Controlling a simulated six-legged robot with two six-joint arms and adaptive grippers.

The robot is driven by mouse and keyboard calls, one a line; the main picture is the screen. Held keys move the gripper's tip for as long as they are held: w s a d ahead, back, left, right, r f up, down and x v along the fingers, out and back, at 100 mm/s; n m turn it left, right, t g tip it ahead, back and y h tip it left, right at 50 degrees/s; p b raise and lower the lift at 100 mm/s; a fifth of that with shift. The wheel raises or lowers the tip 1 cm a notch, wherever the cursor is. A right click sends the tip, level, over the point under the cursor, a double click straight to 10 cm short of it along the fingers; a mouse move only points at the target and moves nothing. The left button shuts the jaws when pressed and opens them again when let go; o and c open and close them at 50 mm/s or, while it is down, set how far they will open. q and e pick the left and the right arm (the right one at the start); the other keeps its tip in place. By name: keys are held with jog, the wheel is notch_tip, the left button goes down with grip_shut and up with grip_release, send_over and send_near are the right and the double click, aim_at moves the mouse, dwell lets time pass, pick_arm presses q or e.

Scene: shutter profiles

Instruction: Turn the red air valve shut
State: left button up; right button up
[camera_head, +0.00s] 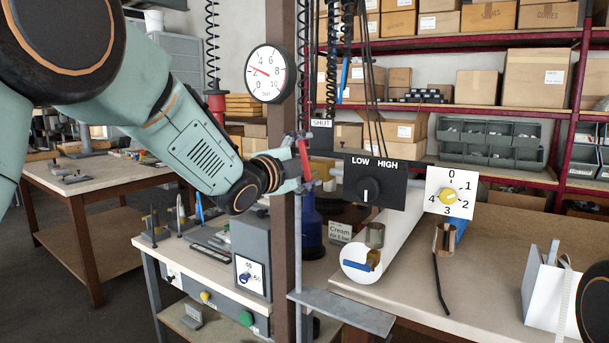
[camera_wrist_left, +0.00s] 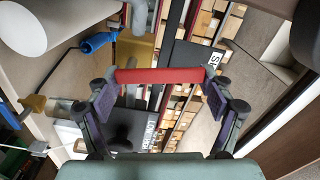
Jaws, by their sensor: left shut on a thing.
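The red air valve handle (camera_head: 304,158) shows in the head view as a narrow red bar, close to upright and slightly tilted, beside the brown post. My left gripper (camera_head: 298,170) is shut on it. In the left wrist view the red handle (camera_wrist_left: 160,75) lies across between the two fingers of my left gripper (camera_wrist_left: 160,98), one at each end. A SHUT sign (camera_head: 321,123) is just above and to the right of the handle; part of it shows in the left wrist view (camera_wrist_left: 214,61). The valve body is mostly hidden. My right gripper is not in view.
A pressure gauge (camera_head: 270,73) hangs above and left of the valve. A LOW/HIGH switch panel (camera_head: 375,183) and a 0–4 dial (camera_head: 449,194) are to the right. The brown post (camera_head: 282,240) stands close to my left gripper. Shelves with boxes (camera_head: 485,82) are behind.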

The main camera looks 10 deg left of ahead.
pick_arm(q)
jog(key=shift+s+d+r+m+b, duration=0.1)
jog(key=shift+d+m+b, duration=0.1)
jog(key=shift+m+b, duration=0.5)
jog(key=shift+d+r+m+b, duration=0.1)
jog(key=shift+d+m+b, duration=0.05)
jog(key=shift+m+b, duration=0.55)
jog(key=o, duration=1.6)
jog(key=shift+f, duration=0.2)
jog(key=shift+s, duration=0.1)
